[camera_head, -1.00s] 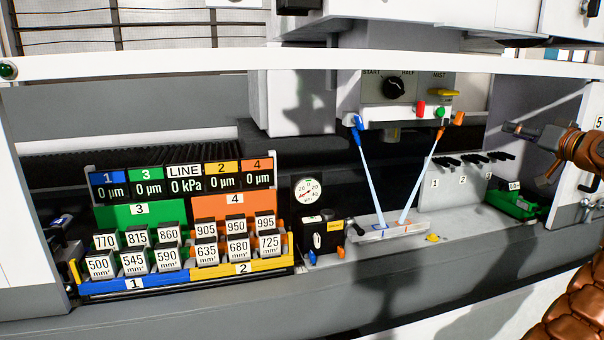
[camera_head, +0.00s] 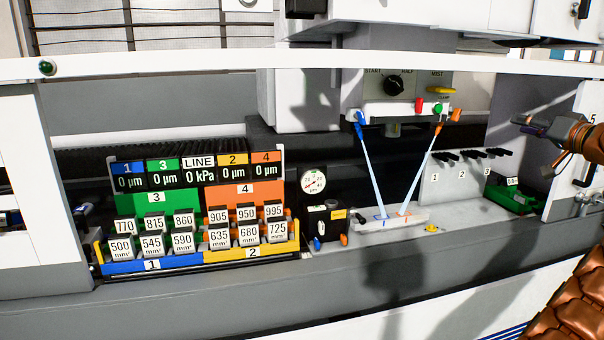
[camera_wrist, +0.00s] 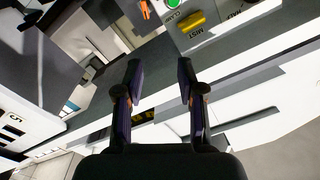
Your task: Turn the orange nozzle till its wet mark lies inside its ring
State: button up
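The orange nozzle (camera_head: 438,127) hangs under the right end of the machine's control panel. A pale jet runs from it down and left to a light block (camera_head: 420,214) on the bed. The orange mark (camera_head: 403,212) there is too small to tell whether the wet spot lies inside its ring. The blue nozzle (camera_head: 360,120) sends a similar jet to the block's left part. My gripper (camera_head: 520,121) is to the right of the nozzle, apart from it. In the wrist view my gripper (camera_wrist: 157,75) has its two fingers apart with nothing between them.
The panel has a black knob (camera_head: 394,85), a red button (camera_head: 419,105), a green button (camera_head: 438,107) and a yellow MIST lever (camera_head: 441,90). A numbered grey plate (camera_head: 450,185) with black levers and a green box (camera_head: 512,200) stand below my gripper. A white beam (camera_head: 300,63) crosses above.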

jog(key=w+a+f+m+g+y, duration=0.1)
jog(key=w+a+f+g+y, duration=0.15)
jog(key=a, duration=0.75)
jog(key=w+a+f+g+y, duration=0.1)
jog(key=a+g+y, duration=0.15)
jog(key=a, duration=0.65)
jog(key=s+a+f+n+g+h, duration=0.1)
jog(key=s+a+f+g, duration=0.2)
jog(key=s+a+f, duration=0.5)
jog(key=s+a+f+n+g, duration=0.1)
jog(key=s+a+g, duration=0.25)
jog(key=a, duration=0.75)
jog(key=s+a+f+n+g+h, duration=0.1)
jog(key=s+a+f+g+h, duration=0.15)
jog(key=s+f, duration=0.5)
jog(key=s+a+f+g+h, duration=0.15)
jog(key=s+a+f, duration=0.3)
jog(key=s, duration=0.65)
jog(key=s+d+f+g+h, duration=0.1)
jog(key=s+f, duration=0.3)
jog(key=s, duration=0.4)
jog(key=s+d+f+g+h, duration=0.1)
jog(key=s+d+f, duration=0.3)
jog(key=s, duration=0.4)
jog(key=s+d+f+n+g+h, duration=0.1)
jog(key=s+d+f+h, duration=0.1)
jog(key=s+f, duration=0.2)
jog(key=s, duration=0.3)
jog(key=shift+s+d+f+g, duration=0.35)
jog(key=shift+s+f, duration=0.05)
